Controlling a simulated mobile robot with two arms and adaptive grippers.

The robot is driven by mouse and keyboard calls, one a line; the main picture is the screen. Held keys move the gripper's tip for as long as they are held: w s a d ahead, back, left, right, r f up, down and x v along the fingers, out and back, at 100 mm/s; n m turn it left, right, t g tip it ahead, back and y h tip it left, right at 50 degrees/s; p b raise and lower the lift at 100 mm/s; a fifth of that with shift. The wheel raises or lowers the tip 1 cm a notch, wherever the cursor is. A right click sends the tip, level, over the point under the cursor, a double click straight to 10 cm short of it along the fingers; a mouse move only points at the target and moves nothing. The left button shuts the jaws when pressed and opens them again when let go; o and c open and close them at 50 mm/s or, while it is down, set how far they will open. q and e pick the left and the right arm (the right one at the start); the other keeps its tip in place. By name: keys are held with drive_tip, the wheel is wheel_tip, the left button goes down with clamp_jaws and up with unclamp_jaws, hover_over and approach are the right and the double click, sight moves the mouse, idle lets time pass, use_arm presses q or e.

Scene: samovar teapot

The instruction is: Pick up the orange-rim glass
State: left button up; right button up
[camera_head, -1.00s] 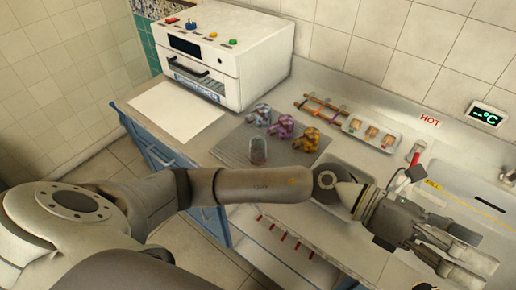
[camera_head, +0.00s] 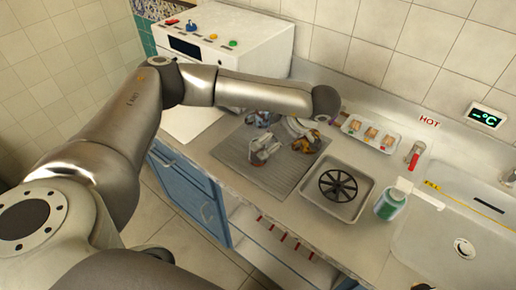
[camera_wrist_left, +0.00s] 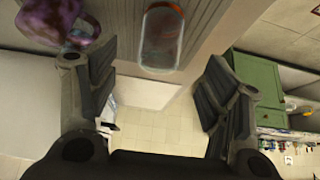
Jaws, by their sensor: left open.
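A clear glass (camera_wrist_left: 162,45) stands on the ribbed mat (camera_head: 239,169), just beyond and between my left fingertips in the left wrist view. My right gripper is not in view.
An orange teapot (camera_head: 310,142) is partly hidden behind my gripper. A purple teapot (camera_wrist_left: 60,18) is close beside the left finger. A tray with a black grate (camera_head: 341,187), a green can (camera_head: 390,204) and a sink (camera_head: 440,238) lie to the right. A white oven (camera_head: 236,52) stands behind.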

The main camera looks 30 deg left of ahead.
sight(264, 147)
use_arm(q)
drive_tip(key=x, duration=0.3)
drive_tip(key=shift+a+f+p, duration=0.2)
drive_tip(key=shift+p, duration=0.3)
drive_tip(key=p+x, duration=0.1)
drive_tip(key=x, duration=0.2)
drive_tip(key=shift+f+p, duration=0.3)
drive_tip(key=shift+f, duration=0.05)
drive_tip(key=shift+a+f, duration=0.35)
drive_tip(key=shift+f, duration=0.1)
drive_tip(key=c, duration=1.1)
drive_tip(key=shift+d, duration=0.1)
drive_tip(key=shift+r, duration=0.1)
